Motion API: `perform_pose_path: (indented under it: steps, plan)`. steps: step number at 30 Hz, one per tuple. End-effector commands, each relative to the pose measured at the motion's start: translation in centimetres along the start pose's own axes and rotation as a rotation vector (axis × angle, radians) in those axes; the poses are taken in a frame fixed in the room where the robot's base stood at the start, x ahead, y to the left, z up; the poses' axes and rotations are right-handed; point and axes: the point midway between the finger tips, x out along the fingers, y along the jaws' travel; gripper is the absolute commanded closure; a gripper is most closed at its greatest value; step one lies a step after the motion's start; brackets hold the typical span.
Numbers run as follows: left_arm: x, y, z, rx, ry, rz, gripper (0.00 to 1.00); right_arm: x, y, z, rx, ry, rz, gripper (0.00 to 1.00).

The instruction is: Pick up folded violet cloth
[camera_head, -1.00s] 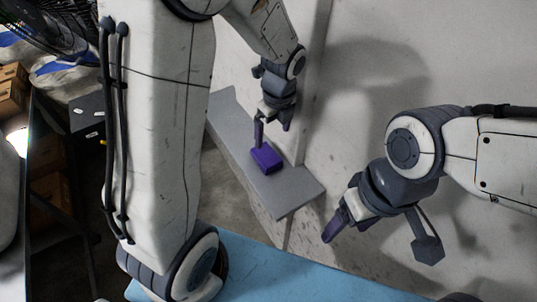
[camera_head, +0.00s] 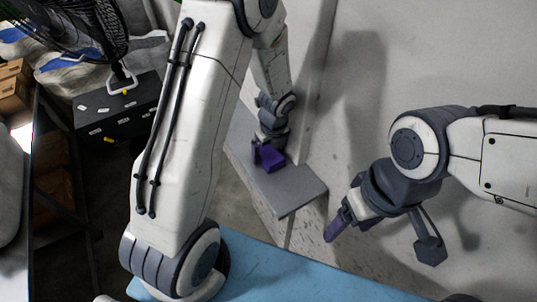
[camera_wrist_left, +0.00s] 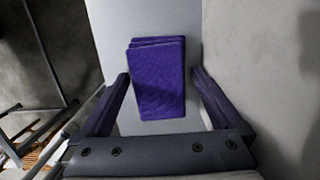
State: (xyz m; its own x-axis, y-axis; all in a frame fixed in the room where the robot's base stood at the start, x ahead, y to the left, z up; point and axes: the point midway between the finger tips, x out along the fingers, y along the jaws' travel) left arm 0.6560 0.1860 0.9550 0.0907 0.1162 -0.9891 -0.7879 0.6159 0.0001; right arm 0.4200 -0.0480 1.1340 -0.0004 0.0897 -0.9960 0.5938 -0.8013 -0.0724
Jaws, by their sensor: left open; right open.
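The folded violet cloth (camera_head: 274,161) lies on a grey shelf (camera_head: 298,188) against the wall. My left gripper (camera_head: 262,150) is down at the cloth and partly covers it in the head view. In the left wrist view, the folded cloth (camera_wrist_left: 158,80) shows its stacked layers at the far edge. The left gripper's (camera_wrist_left: 160,100) two violet fingers are open, one on each side of the cloth's near part, with a gap visible on the right. My right gripper (camera_head: 330,230) hangs in the air at the right, away from the cloth; its fingers are seen side-on.
The wall (camera_head: 420,60) stands close to the right of the shelf. A blue surface (camera_head: 290,272) lies in front, below my arms. A black case (camera_head: 118,103) and a fan (camera_head: 75,30) are at the left. The shelf's front end is bare.

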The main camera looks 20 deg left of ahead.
Motion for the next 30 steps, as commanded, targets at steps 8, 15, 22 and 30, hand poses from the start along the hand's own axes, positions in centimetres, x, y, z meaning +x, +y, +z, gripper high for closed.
perform_pose_path:
  steps: [8, 15, 22, 30]
  plan:
    - [0.1, 0.0, 0.0, -0.001, -0.001, -0.001, 0.15, 0.0, 0.0, 0.0, 0.000, 0.000, 0.000, 0.26]
    - [0.1, 0.0, 0.1, -0.001, -0.001, -0.001, 0.73, 0.0, 0.0, 0.0, 0.000, 0.000, 0.000, 0.26]
    - [-0.2, -0.1, 0.1, -0.001, -0.002, -0.002, 0.74, 0.0, 0.0, 0.0, 0.000, 0.000, 0.000, 0.26]
    - [-3.4, -0.2, 0.7, -0.003, -0.006, -0.006, 0.74, -0.3, 0.0, 0.0, 0.000, 0.000, 0.000, 0.26]
